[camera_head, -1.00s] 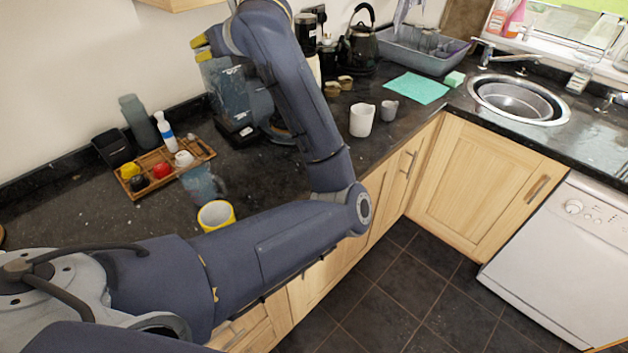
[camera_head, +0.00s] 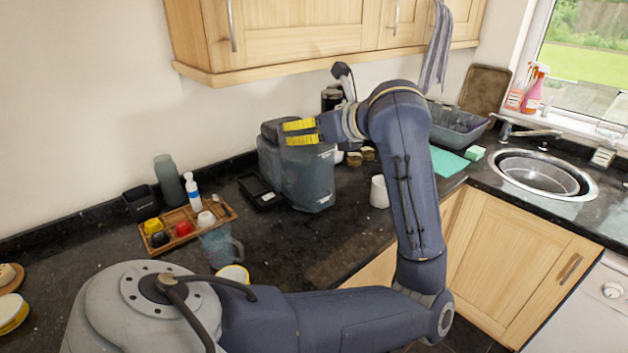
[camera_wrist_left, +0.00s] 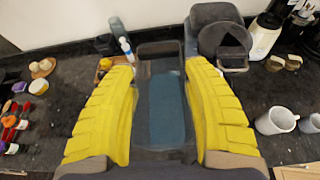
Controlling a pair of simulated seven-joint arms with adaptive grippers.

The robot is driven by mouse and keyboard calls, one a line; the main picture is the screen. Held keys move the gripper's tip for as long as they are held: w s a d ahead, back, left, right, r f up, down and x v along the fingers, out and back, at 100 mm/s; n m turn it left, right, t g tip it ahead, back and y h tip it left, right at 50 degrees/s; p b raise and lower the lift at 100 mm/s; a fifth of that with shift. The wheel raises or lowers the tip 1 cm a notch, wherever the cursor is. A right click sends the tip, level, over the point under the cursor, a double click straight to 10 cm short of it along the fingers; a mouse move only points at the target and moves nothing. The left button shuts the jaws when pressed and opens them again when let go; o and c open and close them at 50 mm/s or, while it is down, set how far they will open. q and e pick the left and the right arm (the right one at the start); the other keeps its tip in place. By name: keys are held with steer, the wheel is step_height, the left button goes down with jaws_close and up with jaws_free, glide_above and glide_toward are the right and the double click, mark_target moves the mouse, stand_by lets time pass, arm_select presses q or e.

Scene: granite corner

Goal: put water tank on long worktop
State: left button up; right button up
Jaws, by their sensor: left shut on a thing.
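The water tank (camera_head: 308,178) is a blue-grey, translucent container standing upright over the dark worktop (camera_head: 130,285). My left gripper (camera_head: 300,132) has its yellow fingers at the tank's upper part. In the left wrist view, the gripper (camera_wrist_left: 167,110) has one finger on each side of the tank (camera_wrist_left: 167,108) and is shut on it. I cannot tell whether the tank's base touches the worktop. A dark coffee machine (camera_wrist_left: 215,35) is close beyond the tank, and the tank partly hides it in the head view. My right gripper is not in view.
A wooden tray (camera_head: 172,226) with small pots, a clear jug (camera_head: 221,246) and a yellow-rimmed cup (camera_head: 233,274) are left of the tank. A white mug (camera_head: 379,192) stands to its right. Wall cupboards (camera_head: 320,35) overhang the back.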

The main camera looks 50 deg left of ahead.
mark_target(326, 202)
arm_select(q)
step_height(326, 202, down, 18)
steer(key=shift+f, duration=0.15)
stand_by(0.8)
steer(key=shift+f, duration=0.1)
steer(key=o, duration=1.5)
steer(key=shift+o, duration=0.2)
steer(key=shift+v, duration=2.05)
